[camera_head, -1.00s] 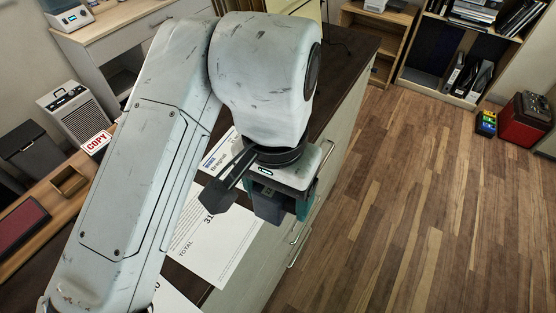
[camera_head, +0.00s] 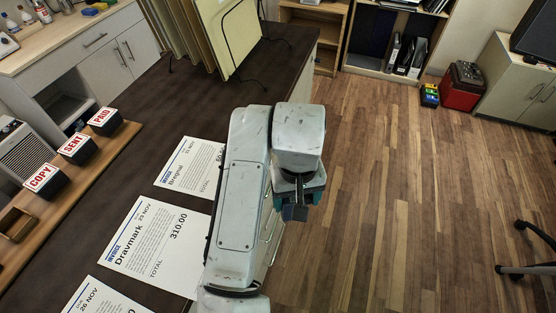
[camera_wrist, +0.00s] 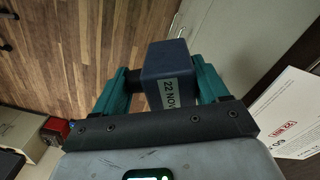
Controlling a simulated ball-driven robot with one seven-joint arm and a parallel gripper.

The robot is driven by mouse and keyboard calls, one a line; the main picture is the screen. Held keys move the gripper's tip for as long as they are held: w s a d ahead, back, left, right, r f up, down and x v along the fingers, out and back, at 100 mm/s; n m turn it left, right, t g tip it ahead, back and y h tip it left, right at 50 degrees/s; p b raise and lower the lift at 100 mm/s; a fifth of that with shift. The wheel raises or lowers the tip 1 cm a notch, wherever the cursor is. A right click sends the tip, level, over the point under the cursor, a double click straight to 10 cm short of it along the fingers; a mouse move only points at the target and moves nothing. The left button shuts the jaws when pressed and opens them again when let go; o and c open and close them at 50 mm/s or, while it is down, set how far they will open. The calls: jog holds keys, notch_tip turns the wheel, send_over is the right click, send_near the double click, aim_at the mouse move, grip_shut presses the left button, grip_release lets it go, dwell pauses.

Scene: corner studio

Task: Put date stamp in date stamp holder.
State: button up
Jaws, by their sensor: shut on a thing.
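My gripper (camera_head: 299,199) is shut on the date stamp. The date stamp (camera_wrist: 166,62) is a dark blue block with a white label reading "22 NOV", held between the teal fingers in the wrist view. In the head view the stamp (camera_head: 293,213) shows as a small dark block below my wrist, past the counter's right edge, with floor behind it. A hollow brown wooden box (camera_head: 14,227), which looks like the date stamp holder, is at the far left beside the COPY stamp, partly cut off by the frame. Its inside looks empty.
The COPY (camera_head: 43,181), SENT (camera_head: 77,149) and PAID (camera_head: 105,121) stamps stand in a row on a wooden board. Several invoices, one marked Dravmark (camera_head: 155,248), lie on the dark counter (camera_head: 165,110). File boards (camera_head: 205,35) stand at its back. The floor at right is mostly clear.

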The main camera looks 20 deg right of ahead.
jog(key=shift+n, duration=0.9)
jog(key=d+f, duration=0.1)
jog(key=f, duration=0.1)
jog(key=w+d+f, duration=0.1)
jog(key=d, duration=0.1)
jog(key=w+d+f, duration=0.1)
jog(key=d+f, duration=0.1)
jog(key=shift+w+f, duration=0.2)
jog(key=shift+f, duration=0.1)
